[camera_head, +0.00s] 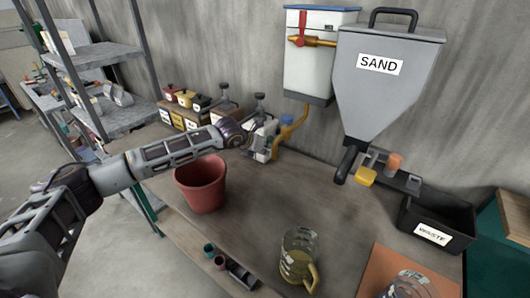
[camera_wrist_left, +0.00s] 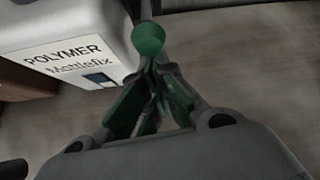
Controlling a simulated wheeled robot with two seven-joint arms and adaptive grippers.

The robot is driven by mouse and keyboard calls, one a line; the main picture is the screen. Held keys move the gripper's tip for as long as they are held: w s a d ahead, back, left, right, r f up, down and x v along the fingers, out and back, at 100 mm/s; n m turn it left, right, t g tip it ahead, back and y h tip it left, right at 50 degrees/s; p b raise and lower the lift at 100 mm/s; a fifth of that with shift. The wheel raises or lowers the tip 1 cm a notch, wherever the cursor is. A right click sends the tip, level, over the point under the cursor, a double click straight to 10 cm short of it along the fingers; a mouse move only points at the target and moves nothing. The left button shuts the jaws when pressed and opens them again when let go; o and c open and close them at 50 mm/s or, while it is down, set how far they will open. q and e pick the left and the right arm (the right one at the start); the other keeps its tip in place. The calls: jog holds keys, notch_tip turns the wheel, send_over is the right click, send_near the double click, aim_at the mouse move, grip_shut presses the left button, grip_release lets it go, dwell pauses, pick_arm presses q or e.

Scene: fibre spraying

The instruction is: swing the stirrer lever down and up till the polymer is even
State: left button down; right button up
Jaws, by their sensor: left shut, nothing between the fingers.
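A pale container labelled POLYMER (camera_wrist_left: 105,22) fills the upper left of the left wrist view. A round green knob (camera_wrist_left: 148,39), apparently the stirrer lever's end, shows just beyond my left fingertips. My left gripper (camera_wrist_left: 152,72) is shut and empty, its tips close to the knob. I cannot tell whether they touch it. In the head view my left gripper (camera_head: 262,137) is at the back of the bench, over small pale equipment that it partly hides. The polymer inside is not visible. My right gripper is not in view.
A red pot (camera_head: 201,186) stands below my left forearm. A jug (camera_head: 299,258) stands at the bench's front. The SAND hopper (camera_head: 388,85) and a white tank with a red lever (camera_head: 318,55) hang behind. A WASTE bin (camera_head: 435,222) is at right. The bench's middle is clear.

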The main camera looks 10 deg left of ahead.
pick_arm(q)
jog(key=shift+w+r+g, duration=0.2)
jog(key=shift+r+g, duration=0.3)
jog(key=shift+r, duration=0.8)
jog(key=shift+r, duration=0.15)
